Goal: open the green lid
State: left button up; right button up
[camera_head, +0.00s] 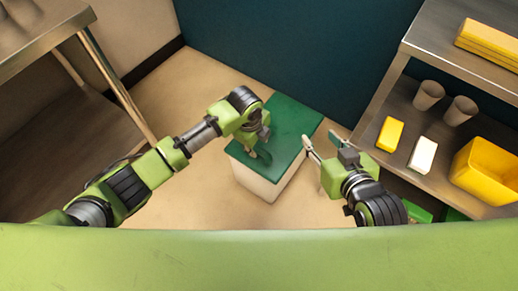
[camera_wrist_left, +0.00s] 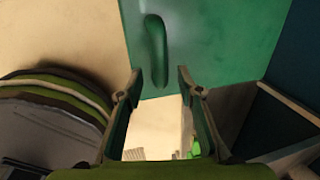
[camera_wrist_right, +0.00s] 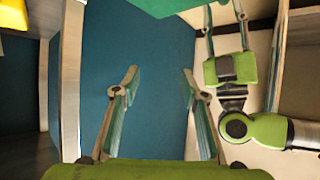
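A white bin (camera_head: 256,183) with a flat green lid (camera_head: 292,117) stands on the floor in the head view. The lid looks closed in that view. In the left wrist view the lid (camera_wrist_left: 205,35) carries a raised green handle (camera_wrist_left: 155,50), just beyond my fingertips. My left gripper (camera_head: 256,152) is over the lid's near edge; its fingers are apart and empty in the left wrist view (camera_wrist_left: 160,85). My right gripper (camera_head: 325,146) is open and empty, right of the lid. A corner of the lid (camera_wrist_right: 165,5) shows at the top of the right wrist view.
A metal shelf on the right (camera_head: 450,165) holds grey cups (camera_head: 429,95), yellow and white blocks (camera_head: 390,134) and a yellow bin (camera_head: 488,170). A steel table (camera_head: 45,45) stands at the left. A dark teal wall (camera_head: 290,45) is close behind the bin.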

aim_at(259, 150)
pick_arm(q)
jog(key=f, duration=0.2)
jog(key=f+b, duration=0.1)
jog(key=shift+w+d+f, duration=0.15)
jog(key=shift+w+d, duration=0.05)
jog(key=shift+w, duration=0.05)
jog(key=shift+f, duration=0.15)
pick_arm(e)
jog(key=w+a+r+t+y, duration=0.1)
jog(key=w+a+r+t, duration=0.1)
jog(key=r, duration=0.5)
jog(key=shift+w+r+t, duration=0.25)
jog(key=shift+w+t, duration=0.5)
jog(key=shift+t, duration=0.35)
pick_arm(q)
grip_shut()
